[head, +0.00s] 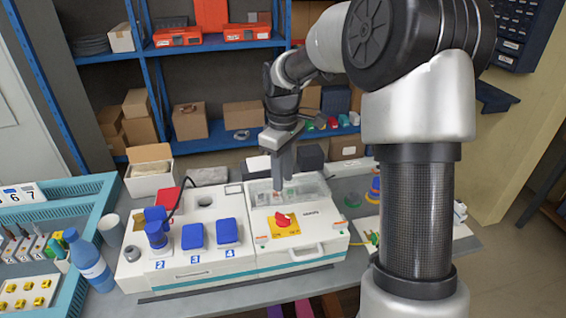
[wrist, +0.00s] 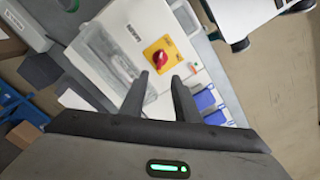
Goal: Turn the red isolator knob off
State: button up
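The red isolator knob (head: 283,220) sits on a yellow plate (head: 292,228) on the top of the white box at the right of the bench unit. In the wrist view the red knob (wrist: 160,57) and its yellow plate (wrist: 151,49) lie just beyond the fingertips. My gripper (head: 283,189) points down over the clear-lidded compartment behind the knob, apart from the knob. In the wrist view my gripper (wrist: 163,75) has its two fingers spread with a gap and nothing between them. The knob's exact angle is hard to tell.
The clear-lidded compartment (head: 313,186) is beside the knob. Blue socket covers (head: 193,236) stand on the white box to the left, one with a black cable. A blue bottle (head: 88,262) and teal tray (head: 62,213) are further left. Coloured rings (head: 373,190) lie at the right.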

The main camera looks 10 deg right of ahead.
jog(key=shift+r, duration=2)
jog(key=s+r+m+t, duration=0.2)
jog(key=s+r+m, duration=0.2)
jog(key=s, duration=0.8)
jog(key=s+r+m+t, duration=0.3)
jog(key=s+r+m, duration=0.2)
jog(key=s, duration=0.8)
jog(key=shift+s+t, duration=0.25)
jog(key=shift+t, duration=0.05)
jog(key=shift+o, duration=0.4)
